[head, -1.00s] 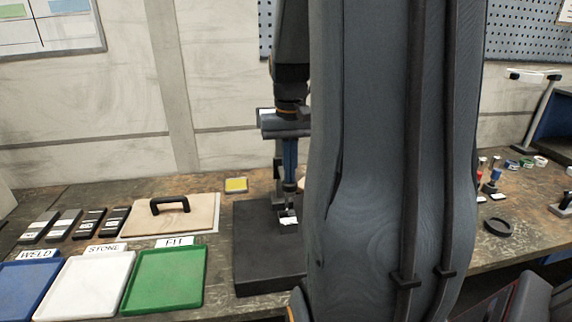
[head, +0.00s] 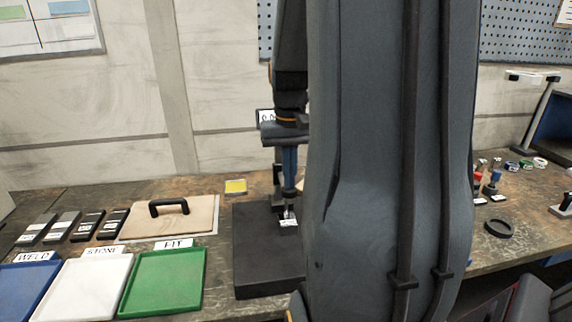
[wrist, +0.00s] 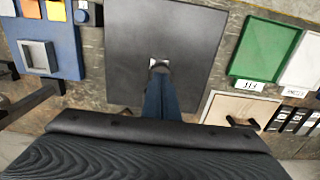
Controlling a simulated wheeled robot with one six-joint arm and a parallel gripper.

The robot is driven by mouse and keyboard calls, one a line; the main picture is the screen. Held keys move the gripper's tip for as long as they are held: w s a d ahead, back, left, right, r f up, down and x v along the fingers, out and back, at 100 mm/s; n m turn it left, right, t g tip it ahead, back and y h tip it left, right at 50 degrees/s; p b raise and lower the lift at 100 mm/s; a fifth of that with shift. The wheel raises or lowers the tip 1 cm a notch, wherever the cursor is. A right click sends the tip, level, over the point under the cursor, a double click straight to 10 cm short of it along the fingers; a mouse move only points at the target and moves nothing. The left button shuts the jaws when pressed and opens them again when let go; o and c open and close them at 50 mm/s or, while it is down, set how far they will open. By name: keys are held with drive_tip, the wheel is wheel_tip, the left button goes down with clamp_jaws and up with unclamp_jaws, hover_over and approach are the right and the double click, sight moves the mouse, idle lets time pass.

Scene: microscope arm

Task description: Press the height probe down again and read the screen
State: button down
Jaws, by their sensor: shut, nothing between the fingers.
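My gripper (head: 289,196) points down with its blue fingers together and nothing between them. Its tips are just above or touching the small height probe (head: 290,212) on the black slab; I cannot tell which. The probe has a white label at its foot. In the wrist view the fingers (wrist: 160,88) end over the dark top of the probe (wrist: 160,67), in the middle of the slab (wrist: 130,35).
The black slab (head: 262,277) stands on the bench. To its left are a green tray (head: 165,280), a white tray (head: 90,285), a blue tray (head: 30,290) and a handled board (head: 190,222). Behind them lie several dark blocks. My arm hides much of the right side.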

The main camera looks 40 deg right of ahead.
drive_tip(key=shift+r, duration=0.1)
wheel_tip(320, 180, up, 7)
drive_tip(key=p, duration=0.6)
drive_tip(key=shift+p, duration=0.4)
wheel_tip(320, 180, up, 8)
drive_tip(key=b, duration=0.2)
idle(1.2)
